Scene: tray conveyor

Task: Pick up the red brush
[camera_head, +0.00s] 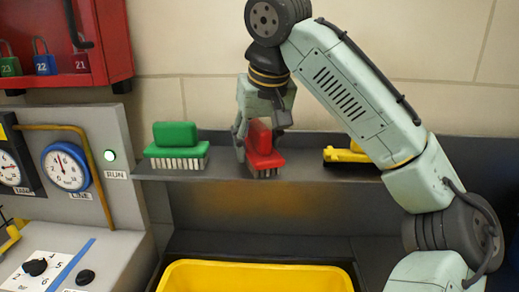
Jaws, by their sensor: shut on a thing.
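The red brush (264,159) is on the grey shelf (225,173), between a green brush and a yellow brush. It has a red block with a raised red grip and dark bristles below. My gripper (261,137) comes down from above, with its fingers on either side of the red grip, and is shut on it. The bristles are at shelf height; I cannot tell whether they touch the shelf. Part of the grip is hidden behind the fingers.
The green brush (176,137) stands to the left and the yellow brush (348,154) to the right, partly behind my arm. A yellow tray (260,276) is below. A panel with gauges (66,167) and a red padlock box (110,45) are at left.

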